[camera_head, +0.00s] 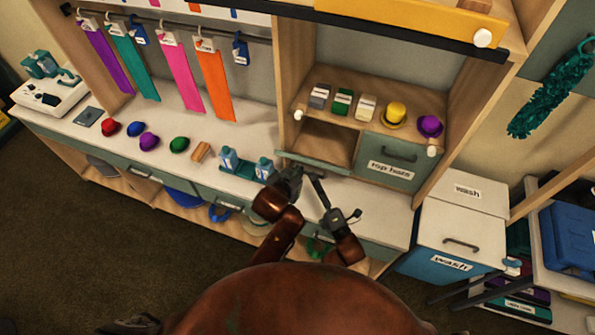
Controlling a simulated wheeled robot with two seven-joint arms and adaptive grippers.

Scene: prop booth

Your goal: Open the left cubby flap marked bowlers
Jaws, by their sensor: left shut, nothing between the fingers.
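No bowlers label is readable. To its right the flap marked "top hats" (392,166) is closed, with a dark handle. My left gripper (291,176) is shut and empty, at the left end of the lowered flap; whether it touches is unclear. My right gripper (336,206) is in front of the cubbies, lower and to the right; its finger state is unclear.
On top of the cubbies stand several small blocks, a yellow hat (394,114) and a purple hat (429,125). Blue bottles (229,158) stand on the counter left of my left gripper. Dark floor lies clear at left.

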